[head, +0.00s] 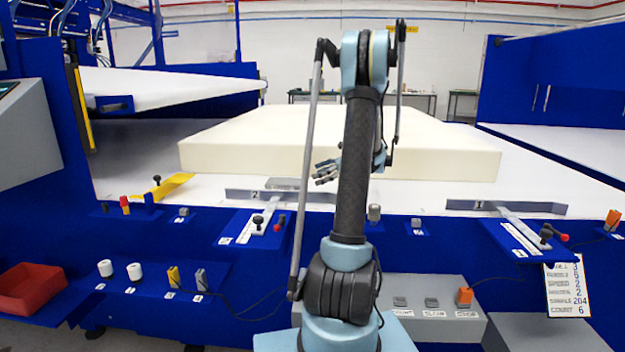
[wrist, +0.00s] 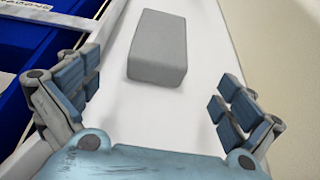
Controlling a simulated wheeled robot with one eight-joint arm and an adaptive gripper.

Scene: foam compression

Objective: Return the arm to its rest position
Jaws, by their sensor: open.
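My gripper (head: 326,172) is in front of the big foam block's near face in the head view, partly hidden by my own arm. In the wrist view my gripper (wrist: 155,92) has its two blue-padded fingers spread wide with nothing between them. A grey block (wrist: 158,47) lies on the white surface beyond the fingertips, apart from them. In the head view a flat grey piece (head: 286,184), which looks like the same block, lies just left of my gripper. My arm stands upright in the middle of the head view.
A large cream foam block (head: 240,156) lies on the white table behind my arm. Guides marked 2 (head: 250,195) and 1 (head: 505,207) sit along the front edge. A button box (head: 432,310) and a red bin (head: 30,288) are nearer. A blue machine frame stands left.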

